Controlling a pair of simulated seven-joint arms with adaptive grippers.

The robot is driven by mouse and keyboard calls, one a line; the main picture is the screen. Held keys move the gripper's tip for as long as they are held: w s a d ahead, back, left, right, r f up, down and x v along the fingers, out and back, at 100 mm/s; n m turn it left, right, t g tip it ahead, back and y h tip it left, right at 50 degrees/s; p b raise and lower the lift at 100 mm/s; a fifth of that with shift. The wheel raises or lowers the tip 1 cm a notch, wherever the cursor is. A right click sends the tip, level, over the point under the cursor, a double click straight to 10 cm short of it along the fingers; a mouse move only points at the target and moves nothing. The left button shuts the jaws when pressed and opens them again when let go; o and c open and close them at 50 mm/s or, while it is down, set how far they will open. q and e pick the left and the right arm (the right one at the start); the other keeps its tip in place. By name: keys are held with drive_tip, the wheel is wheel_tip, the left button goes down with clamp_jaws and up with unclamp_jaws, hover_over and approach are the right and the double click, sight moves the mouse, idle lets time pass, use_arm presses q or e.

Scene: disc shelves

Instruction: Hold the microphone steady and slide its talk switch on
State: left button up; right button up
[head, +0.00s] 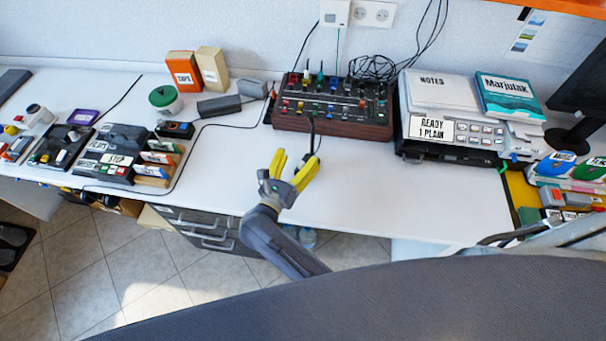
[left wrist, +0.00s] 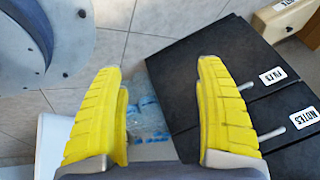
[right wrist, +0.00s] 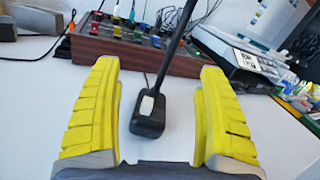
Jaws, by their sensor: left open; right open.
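The microphone appears to be the black piece on a thin dark stalk (right wrist: 147,115) in the right wrist view, with a pale patch on its face. Its stalk (head: 312,134) shows in the head view in front of the mixer. My right gripper (head: 298,157) is open above the desk's front half. In the right wrist view its yellow fingers (right wrist: 160,105) stand either side of the black piece, with gaps and no visible contact. My left gripper (left wrist: 162,75) is open and empty in its wrist view, and is not in the head view. I cannot tell the switch's position.
The mixer (head: 332,124) with knobs stands behind the microphone. A labelled device (head: 450,130) with notes and a book is to its right. Labelled boxes (head: 115,150) stand at left. Dark drawers (left wrist: 250,85) lie near the left gripper.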

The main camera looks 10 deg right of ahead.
drive_tip(key=f+m+g, duration=0.1)
drive_tip(key=s+f+m+g+y, duration=0.1)
drive_tip(key=f, duration=0.1)
drive_tip(key=f+m+g+y, duration=0.1)
drive_tip(key=f+g, duration=0.1)
drive_tip(key=shift+s+a+f, duration=0.2)
drive_tip(key=shift+s, duration=0.15)
drive_tip(key=shift+w+d+f, duration=0.1)
drive_tip(key=shift+w+d, duration=0.05)
use_arm(q)
drive_tip(key=s+f+n+g, duration=0.2)
drive_tip(key=s, duration=0.7)
drive_tip(key=s+f+n+g+y, duration=0.1)
drive_tip(key=s+f+n+g, duration=0.1)
drive_tip(key=s, duration=0.8)
drive_tip(key=shift+s+a+f+n+g, duration=0.15)
drive_tip(key=shift+s+n+g, duration=0.1)
drive_tip(key=shift+n+g, duration=0.05)
use_arm(e)
drive_tip(key=shift+x, duration=3.4)
drive_tip(key=shift+f, duration=0.15)
drive_tip(key=shift+c, duration=0.5)
drive_tip(key=c, duration=1.4)
